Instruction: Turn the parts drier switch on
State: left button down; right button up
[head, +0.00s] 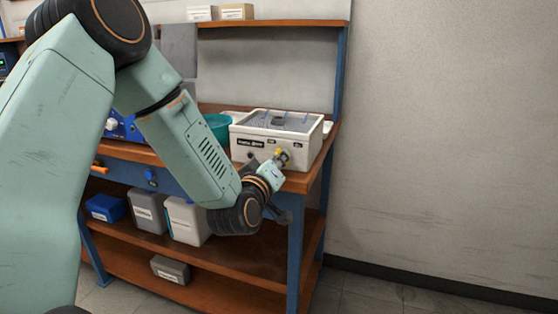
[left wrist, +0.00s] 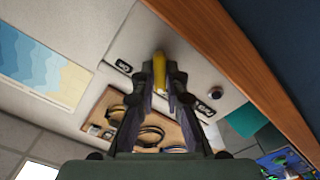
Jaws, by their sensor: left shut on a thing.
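The parts drier (head: 290,132) is a white box with a grey top at the right end of the bench. A yellow switch handle (head: 283,156) sits on its front, below a small dark label. My left gripper (head: 276,164) is at the drier's front, reaching in from below and left. In the left wrist view, my left gripper (left wrist: 161,88) has its fingers shut on the yellow switch handle (left wrist: 160,70), which stands out from the pale panel. The fingers hide part of the handle, and I cannot tell its on or off position. My right gripper is not in view.
The wooden bench (head: 296,182) edge runs close under the drier. A teal bowl (head: 217,126) stands left of it. A dark round knob (left wrist: 216,92) is beside the handle. Grey boxes (head: 148,211) stand on the lower shelf. The floor right of the bench is clear.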

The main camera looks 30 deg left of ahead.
pick_arm(q)
jog(key=m+p, duration=0.3)
jog(key=m, duration=0.1)
jog(key=shift+r+p, duration=0.15)
jog(key=shift+p, duration=0.25)
jog(key=m+p, duration=0.3)
jog(key=m, duration=0.1)
jog(key=m+p, duration=0.4)
jog(key=shift+d, duration=0.1)
jog(key=shift+m+p, duration=1.5)
jog(key=shift+m, duration=0.5)
jog(key=c, duration=1.4)
grip_release()
